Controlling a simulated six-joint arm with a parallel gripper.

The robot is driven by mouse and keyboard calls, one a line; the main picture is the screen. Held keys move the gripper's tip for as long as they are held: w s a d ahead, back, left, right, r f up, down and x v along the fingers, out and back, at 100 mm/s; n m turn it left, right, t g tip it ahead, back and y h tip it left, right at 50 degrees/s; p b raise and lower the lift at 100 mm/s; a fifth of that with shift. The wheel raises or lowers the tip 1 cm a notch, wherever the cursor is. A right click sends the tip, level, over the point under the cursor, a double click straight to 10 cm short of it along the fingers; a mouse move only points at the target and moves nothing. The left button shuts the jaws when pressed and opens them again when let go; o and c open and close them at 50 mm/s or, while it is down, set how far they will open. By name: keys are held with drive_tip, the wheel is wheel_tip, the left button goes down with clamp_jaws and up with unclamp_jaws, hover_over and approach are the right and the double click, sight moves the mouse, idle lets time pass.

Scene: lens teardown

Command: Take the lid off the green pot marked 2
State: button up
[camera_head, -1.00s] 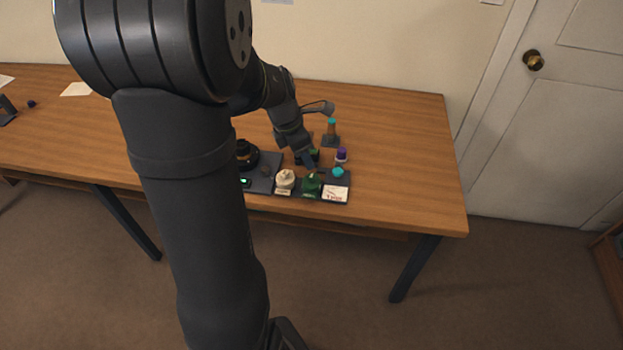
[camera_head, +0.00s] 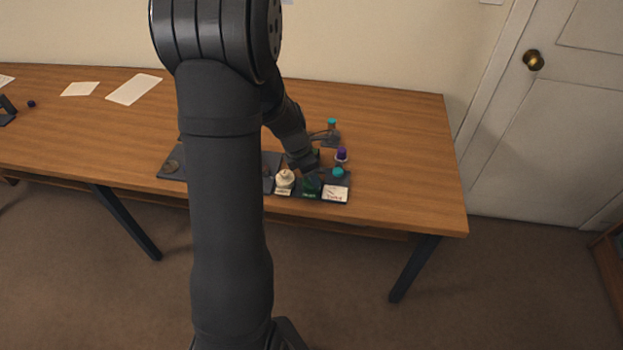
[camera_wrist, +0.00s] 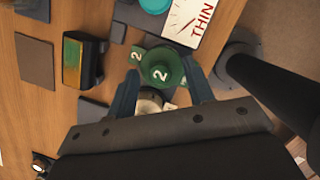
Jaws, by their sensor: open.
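The green pot (camera_wrist: 162,68) stands between my finger tips in the wrist view, with a pale 2 on it and another 2 on a green part beside it. In the head view the green pot (camera_head: 311,185) is mostly shaded and covered by my gripper (camera_head: 308,170). My gripper (camera_wrist: 160,72) is open, one finger on each side of the pot. I cannot tell whether the fingers touch it, or where lid and pot meet.
A cream pot (camera_head: 285,178) stands left of the green one. A white card (camera_head: 335,193) and a teal-topped item (camera_head: 338,172) are to its right. A purple-capped bottle (camera_head: 341,154) stands behind. A green-and-yellow block (camera_wrist: 80,58) lies nearby.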

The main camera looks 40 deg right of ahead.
clamp_jaws()
drive_tip(key=shift+r, duration=0.1)
